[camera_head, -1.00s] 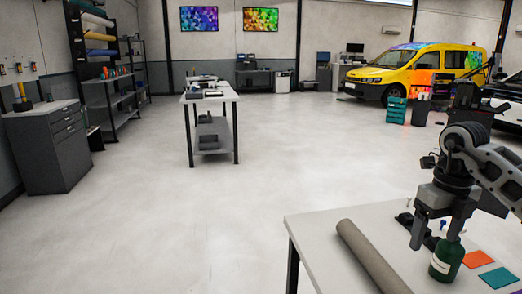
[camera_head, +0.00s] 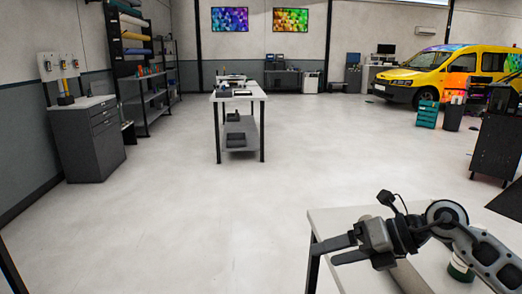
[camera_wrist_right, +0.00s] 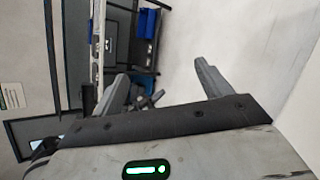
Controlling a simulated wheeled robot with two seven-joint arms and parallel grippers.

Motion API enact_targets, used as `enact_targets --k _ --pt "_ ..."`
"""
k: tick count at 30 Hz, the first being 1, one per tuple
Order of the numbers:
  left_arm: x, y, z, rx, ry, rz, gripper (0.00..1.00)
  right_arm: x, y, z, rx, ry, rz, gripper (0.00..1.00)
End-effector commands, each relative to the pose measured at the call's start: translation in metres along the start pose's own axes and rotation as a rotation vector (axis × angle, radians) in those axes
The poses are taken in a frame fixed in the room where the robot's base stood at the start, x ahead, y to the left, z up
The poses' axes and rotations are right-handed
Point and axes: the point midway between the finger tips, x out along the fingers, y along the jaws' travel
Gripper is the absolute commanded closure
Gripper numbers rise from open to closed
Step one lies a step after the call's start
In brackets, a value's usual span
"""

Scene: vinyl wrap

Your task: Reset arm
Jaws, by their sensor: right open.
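My right gripper (camera_head: 324,254) is raised over the front-left part of the white table (camera_head: 336,221), pointing left. Its two fingers are apart with nothing between them. The right wrist view also shows the fingers (camera_wrist_right: 160,75) spread and empty. A grey-brown roll (camera_head: 411,277) lies on the table below and behind the gripper, partly hidden by it. A green bottle (camera_head: 460,269) stands to the right, mostly covered by my right arm. My left gripper is not in view.
A white workbench (camera_head: 238,97) stands mid-floor, with a grey drawer cabinet (camera_head: 88,142) at the left wall. A yellow van (camera_head: 410,84) and a dark cart (camera_head: 497,145) are at the right. The floor between is clear.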

Motion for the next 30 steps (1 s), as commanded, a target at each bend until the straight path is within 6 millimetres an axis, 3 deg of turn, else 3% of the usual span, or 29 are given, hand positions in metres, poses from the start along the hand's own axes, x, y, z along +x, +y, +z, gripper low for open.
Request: enact_targets --k 1,3,7,10,14,17,21,24,30 --pt "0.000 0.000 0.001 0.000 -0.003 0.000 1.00 0.017 0.028 -0.001 0.048 -0.092 0.146 0.23" --pt "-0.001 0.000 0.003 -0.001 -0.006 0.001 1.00 0.024 0.061 0.008 0.144 -0.251 0.330 0.23" --pt "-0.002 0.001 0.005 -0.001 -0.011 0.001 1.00 0.008 0.090 0.028 0.423 -0.560 0.604 0.23" --pt "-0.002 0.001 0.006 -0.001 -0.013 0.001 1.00 -0.016 0.078 0.035 0.707 -0.799 0.731 0.23" --pt "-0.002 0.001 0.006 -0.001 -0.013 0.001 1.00 -0.038 0.030 0.021 1.118 -1.069 0.774 0.23" --pt "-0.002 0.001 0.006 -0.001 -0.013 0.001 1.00 -0.045 -0.015 -0.015 1.455 -1.241 0.718 0.23" --pt "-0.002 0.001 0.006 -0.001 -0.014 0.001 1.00 -0.039 -0.068 -0.097 1.937 -1.410 0.505 0.23" --pt "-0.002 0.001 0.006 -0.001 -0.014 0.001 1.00 -0.033 -0.082 -0.148 2.170 -1.455 0.341 0.23" --pt "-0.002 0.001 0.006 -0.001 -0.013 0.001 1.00 -0.023 -0.083 -0.224 2.464 -1.460 0.064 0.23"
